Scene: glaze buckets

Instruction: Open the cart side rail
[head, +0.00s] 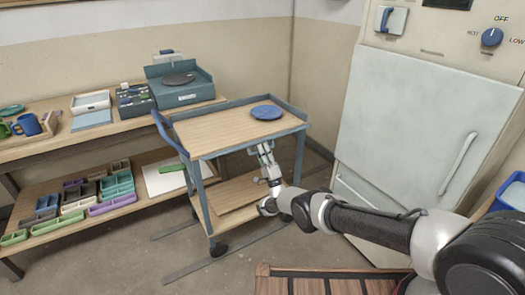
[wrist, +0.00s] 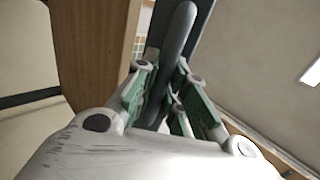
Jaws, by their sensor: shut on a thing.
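The cart (head: 215,131) has a wooden top in a blue-grey frame and a lower wooden shelf. Raised blue-grey rails show at its left end and far right side; the near edge (head: 262,138) has no raised rail. My gripper (head: 263,149) is just below that near edge, toward its right end. In the wrist view my gripper (wrist: 170,92) has its green-padded fingers on both sides of a dark grey, round-ended bar (wrist: 178,40) and is shut on it. It looks like part of the cart side rail; its far end is hidden.
A blue plate (head: 267,112) lies on the cart top near the right. A pale cabinet (head: 420,120) stands to the right. A shelf bench (head: 60,145) with trays and cups is at left. A slatted wooden thing (head: 320,281) is in front; floor is clear at front left.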

